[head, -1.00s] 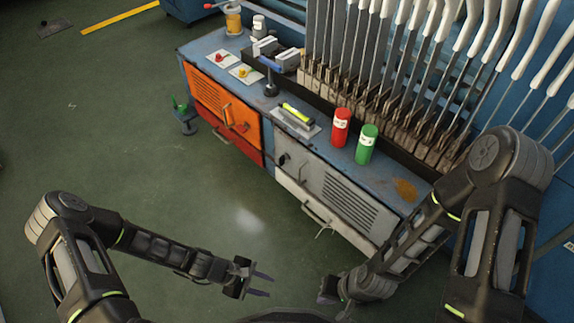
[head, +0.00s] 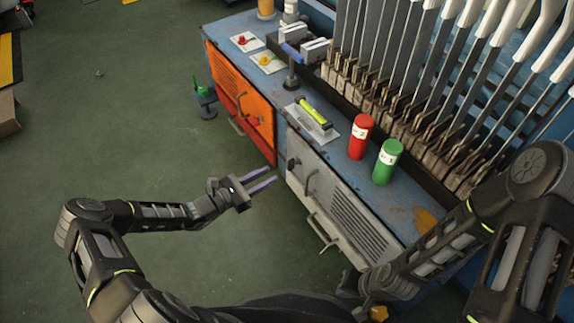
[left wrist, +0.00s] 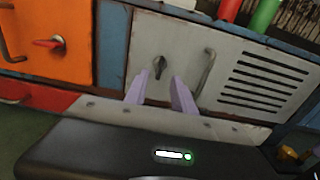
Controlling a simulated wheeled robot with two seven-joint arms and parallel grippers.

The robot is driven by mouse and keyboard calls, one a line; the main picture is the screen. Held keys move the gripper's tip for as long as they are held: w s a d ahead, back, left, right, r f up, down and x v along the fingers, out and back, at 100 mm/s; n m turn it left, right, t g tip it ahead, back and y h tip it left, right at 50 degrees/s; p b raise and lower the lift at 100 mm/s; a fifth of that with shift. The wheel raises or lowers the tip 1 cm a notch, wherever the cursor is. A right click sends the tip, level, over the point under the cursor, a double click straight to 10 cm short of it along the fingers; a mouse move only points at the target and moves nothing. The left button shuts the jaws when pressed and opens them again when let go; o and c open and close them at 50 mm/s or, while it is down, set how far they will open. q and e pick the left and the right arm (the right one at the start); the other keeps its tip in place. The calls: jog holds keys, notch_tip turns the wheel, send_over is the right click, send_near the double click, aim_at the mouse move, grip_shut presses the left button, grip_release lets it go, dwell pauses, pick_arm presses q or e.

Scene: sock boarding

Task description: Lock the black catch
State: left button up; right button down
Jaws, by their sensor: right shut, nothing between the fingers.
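The black catch (head: 293,163) is a small dark knob at the upper left of the grey louvred door (head: 335,205). In the left wrist view the catch (left wrist: 159,68) stands roughly upright, tilted a little. My left gripper (head: 271,176) is open and empty, its lilac fingers pointing at the grey door just short of the catch. In the left wrist view the catch appears between and just beyond the fingertips (left wrist: 158,78). My right gripper (head: 350,283) is low by the cabinet's right front, dark and partly hidden; it is empty.
The orange door (head: 238,100) with a red catch (left wrist: 47,43) is left of the grey one. A bar handle (left wrist: 205,72) stands out right of the black catch. Red (head: 360,136) and green (head: 386,161) cans stand on top. The floor in front is clear.

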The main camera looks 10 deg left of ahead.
aim_at(288, 165)
pick_arm(q)
jog(key=b+x, duration=0.2)
jog(key=x, duration=0.4)
jog(key=shift+w+d+f, duration=0.15)
jog(key=shift+d, duration=0.05)
jog(key=shift+w+d, duration=0.5)
jog(key=shift+c, duration=0.5)
grip_shut()
